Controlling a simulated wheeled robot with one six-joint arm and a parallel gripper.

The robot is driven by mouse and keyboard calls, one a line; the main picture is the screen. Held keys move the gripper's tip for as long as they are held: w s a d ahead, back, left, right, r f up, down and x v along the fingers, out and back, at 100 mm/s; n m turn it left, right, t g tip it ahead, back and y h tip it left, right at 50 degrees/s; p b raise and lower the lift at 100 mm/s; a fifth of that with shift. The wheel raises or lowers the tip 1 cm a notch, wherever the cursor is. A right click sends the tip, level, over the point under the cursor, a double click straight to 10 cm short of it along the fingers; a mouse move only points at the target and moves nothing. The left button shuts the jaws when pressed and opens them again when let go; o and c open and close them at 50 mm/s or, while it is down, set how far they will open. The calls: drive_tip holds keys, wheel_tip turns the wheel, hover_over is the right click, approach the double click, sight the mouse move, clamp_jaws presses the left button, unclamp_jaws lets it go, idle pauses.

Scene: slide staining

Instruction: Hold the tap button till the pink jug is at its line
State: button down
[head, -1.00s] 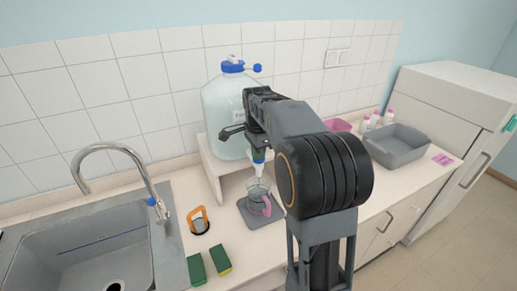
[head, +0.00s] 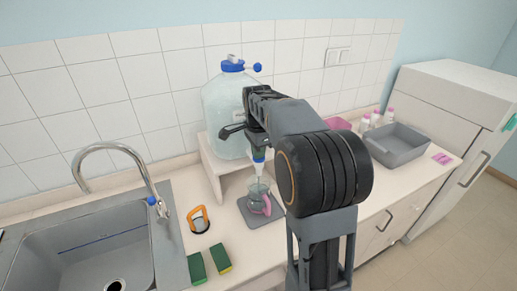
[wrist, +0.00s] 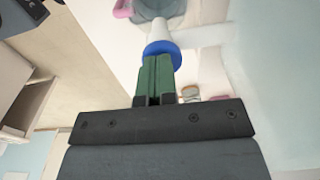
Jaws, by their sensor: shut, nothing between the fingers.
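The pink jug (head: 260,206), clear with a pink handle, stands on a grey mat (head: 245,216) under the tap. The water level and the line on it are too small to tell. The big clear bottle (head: 222,105) with a blue cap stands on a white stand (head: 211,163). Its tap (head: 258,166) is white and blue; the blue button (wrist: 162,48) shows in the wrist view. My gripper (wrist: 155,60) is shut and empty, its green fingertips at the blue button and seeming to touch it. The jug's pink handle also shows at the top of the wrist view (wrist: 123,12).
A sink (head: 90,250) with a curved faucet (head: 125,150) is at the left. An orange-handled item (head: 199,219) and two green sponges (head: 208,264) lie near the jug. A grey tub (head: 398,145), white bottles and a pink bowl (head: 338,124) are at the right.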

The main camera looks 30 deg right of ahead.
wheel_tip(320, 180, up, 14)
drive_tip(key=p, duration=0.2)
drive_tip(key=shift+s+a, duration=0.15)
drive_tip(key=shift+f, duration=0.1)
idle(1.2)
wheel_tip(320, 180, down, 7)
drive_tip(key=s+a+n+t, duration=0.2)
drive_tip(key=n, duration=0.8)
drive_tip(key=s+a+f+n+t, duration=0.1)
drive_tip(key=s+a+f+n, duration=0.2)
drive_tip(key=s, duration=0.5)
drive_tip(key=s+a+f+n+t+b, duration=0.1)
drive_tip(key=s+a+f+n, duration=0.3)
drive_tip(key=s, duration=0.4)
drive_tip(key=shift+s+a+n+t, duration=0.2)
drive_tip(key=shift+s+n+t, duration=0.1)
drive_tip(key=shift+s+n, duration=0.1)
drive_tip(key=c, duration=1.8)
unclamp_jaws()
drive_tip(key=shift+f, duration=0.1)
